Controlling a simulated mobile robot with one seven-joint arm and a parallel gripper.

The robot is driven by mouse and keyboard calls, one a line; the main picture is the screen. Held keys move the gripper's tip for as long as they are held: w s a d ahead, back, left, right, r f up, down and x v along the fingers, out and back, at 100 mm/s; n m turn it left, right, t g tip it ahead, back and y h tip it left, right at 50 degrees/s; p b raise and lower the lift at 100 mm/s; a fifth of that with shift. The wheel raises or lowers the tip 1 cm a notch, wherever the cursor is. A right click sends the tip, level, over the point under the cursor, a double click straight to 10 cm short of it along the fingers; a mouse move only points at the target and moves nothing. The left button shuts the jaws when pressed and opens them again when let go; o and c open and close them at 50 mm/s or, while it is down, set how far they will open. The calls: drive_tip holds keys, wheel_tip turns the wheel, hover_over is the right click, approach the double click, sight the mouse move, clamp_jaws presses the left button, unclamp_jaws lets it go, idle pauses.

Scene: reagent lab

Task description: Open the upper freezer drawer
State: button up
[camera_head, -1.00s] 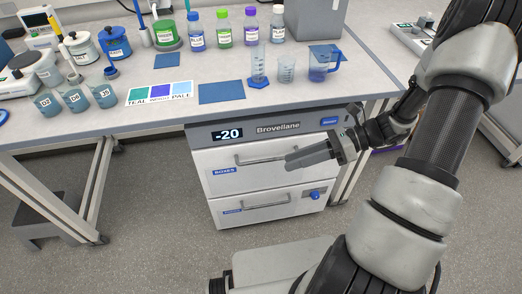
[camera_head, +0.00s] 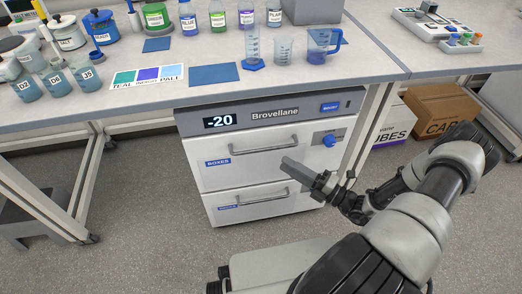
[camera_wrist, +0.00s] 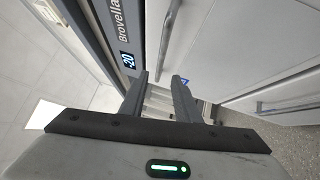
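The freezer (camera_head: 221,121) stands under the bench with a "-20" display. Its upper drawer (camera_head: 215,178) is labelled BOXES and looks shut. The drawer has a grey horizontal bar handle (camera_head: 265,152) and a blue knob (camera_head: 329,141) at its right. My gripper (camera_head: 288,164) is in front of the upper drawer, just below and right of the handle's right end, apart from it. In the wrist view my gripper (camera_wrist: 158,86) has its two fingers apart with nothing between them. The upper handle (camera_wrist: 167,42) lies ahead of the fingertips there.
The lower drawer (camera_head: 235,211) is shut, with its own handle (camera_head: 260,198). The bench top (camera_head: 120,108) above holds bottles, beakers and a blue jug (camera_head: 319,48). Floor in front is partly open.

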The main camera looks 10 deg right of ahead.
sight(261, 149)
drive_tip(key=b+x, duration=0.1)
drive_tip(key=x, duration=1)
drive_tip(key=shift+a, duration=0.15)
clamp_jaws()
